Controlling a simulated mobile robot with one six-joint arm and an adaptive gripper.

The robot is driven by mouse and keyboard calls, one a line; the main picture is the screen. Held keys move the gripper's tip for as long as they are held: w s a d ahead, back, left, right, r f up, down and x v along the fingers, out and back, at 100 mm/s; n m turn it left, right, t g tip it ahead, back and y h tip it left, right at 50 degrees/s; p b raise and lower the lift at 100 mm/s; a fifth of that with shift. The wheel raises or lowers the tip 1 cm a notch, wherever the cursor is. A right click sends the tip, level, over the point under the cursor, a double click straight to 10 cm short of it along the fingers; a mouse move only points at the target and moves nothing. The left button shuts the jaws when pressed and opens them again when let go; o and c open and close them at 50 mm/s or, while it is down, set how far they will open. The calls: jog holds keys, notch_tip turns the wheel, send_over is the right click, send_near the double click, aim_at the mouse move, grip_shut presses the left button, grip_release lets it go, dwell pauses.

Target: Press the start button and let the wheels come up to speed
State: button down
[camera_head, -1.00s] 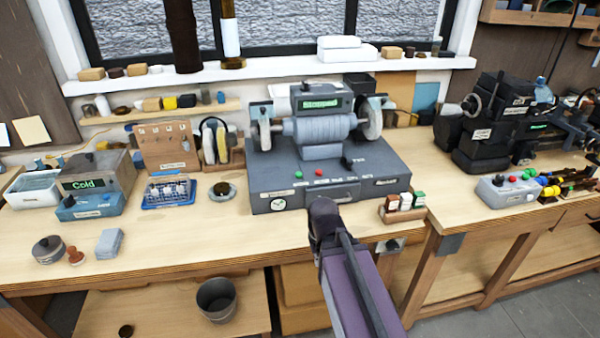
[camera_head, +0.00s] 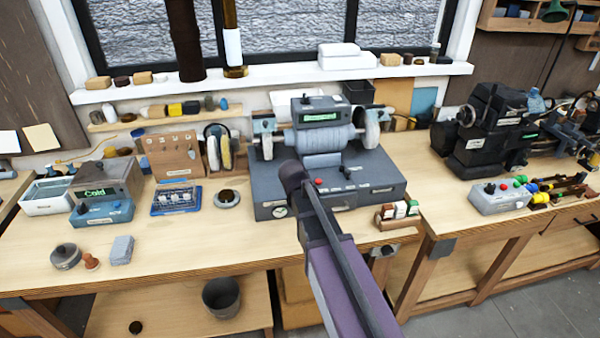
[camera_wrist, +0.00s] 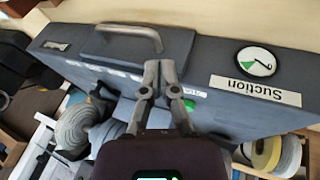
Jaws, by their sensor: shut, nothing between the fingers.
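The grey two-wheel machine (camera_head: 385,190) stands at the back of the bench, with pale wheels (camera_head: 371,128) at its ends. Its small green display (camera_head: 320,117) appears to read "Stopped". A red button (camera_head: 320,181) shows on its base in the head view. In the wrist view, a green button (camera_wrist: 188,104) sits just beside the right finger of my gripper (camera_wrist: 160,68). The fingers are shut and empty, above the base's panel; I cannot tell whether they touch it. In the head view, my arm hides the fingers and the green button.
A handle (camera_wrist: 130,32) and a gauge marked "Suction" (camera_wrist: 256,62) are on the base's front. A control box (camera_head: 500,197) lies farther right.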

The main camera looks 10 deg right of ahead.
jog(key=w+a+r+t+h+p, duration=0.2)
jog(key=w+r+p, duration=0.3)
jog(key=w+r, duration=0.5)
jog(key=shift+w+t, duration=0.5)
jog(key=shift+w, duration=0.5)
jog(key=shift+f, duration=0.15)
notch_tip(320, 180, down, 8)
jog(key=b, duration=0.9)
jog(key=shift+f, duration=0.25)
jog(key=shift+f+b, duration=0.85)
dwell(1.2)
jog(key=shift+r, duration=0.1)
dwell(0.3)
jog(key=shift+r+p, duration=0.8)
jog(key=shift+p, duration=0.15)
jog(key=shift+r+p, duration=2.5)
